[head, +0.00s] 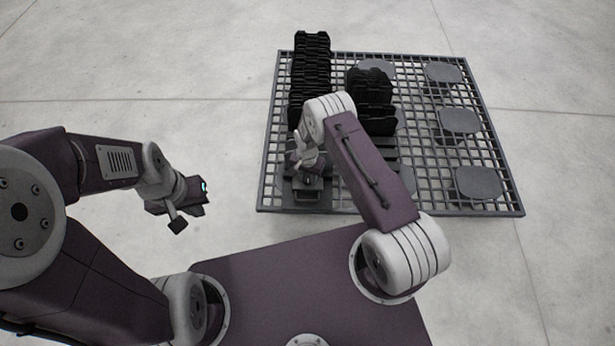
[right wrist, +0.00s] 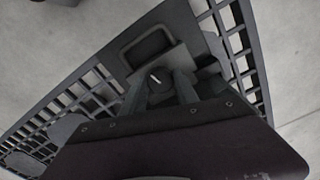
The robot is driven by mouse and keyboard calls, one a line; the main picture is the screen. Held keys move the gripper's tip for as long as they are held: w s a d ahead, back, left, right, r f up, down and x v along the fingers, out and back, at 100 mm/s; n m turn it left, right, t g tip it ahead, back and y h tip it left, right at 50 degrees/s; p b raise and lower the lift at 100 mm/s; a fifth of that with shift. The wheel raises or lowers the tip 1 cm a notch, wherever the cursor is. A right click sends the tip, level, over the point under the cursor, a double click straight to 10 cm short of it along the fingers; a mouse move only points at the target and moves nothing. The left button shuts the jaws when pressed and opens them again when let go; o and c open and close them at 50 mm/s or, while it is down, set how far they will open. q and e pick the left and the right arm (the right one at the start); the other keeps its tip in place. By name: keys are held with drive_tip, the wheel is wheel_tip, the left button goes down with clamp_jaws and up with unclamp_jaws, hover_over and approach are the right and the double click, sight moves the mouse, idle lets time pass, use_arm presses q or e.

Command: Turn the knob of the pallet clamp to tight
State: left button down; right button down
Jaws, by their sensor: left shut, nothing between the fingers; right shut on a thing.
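The pallet clamp (head: 306,196) sits at the near left corner of the dark grid pallet (head: 480,205). In the right wrist view its frame with a rectangular loop handle (right wrist: 147,48) shows beyond the fingers. The dark round knob (right wrist: 157,84) has a white pointer line on top, slanted in that view. My right gripper (right wrist: 160,90) is shut on the knob, one finger at each side. In the head view the right gripper (head: 308,170) is over the clamp, and the knob is hard to make out there. My left gripper (head: 190,210) is shut and empty over the floor, left of the pallet.
Stacked black parts (head: 311,75) stand on the pallet's left side, with a second black stack (head: 370,100) beside them. Several round grey pads (head: 460,121) lie on the right part of the pallet. The pale concrete floor (head: 560,100) around it is clear.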

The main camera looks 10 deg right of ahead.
sight(307, 179)
drive_tip(key=shift+m, duration=1.6)
drive_tip(key=c, duration=0.9)
unclamp_jaws()
drive_tip(key=shift+c, duration=0.2)
wheel_tip(307, 179, up, 9)
drive_tip(key=p, duration=0.4)
drive_tip(key=shift+f+p, duration=0.2)
drive_tip(key=shift+p, duration=0.15)
drive_tip(key=shift+r, duration=0.2)
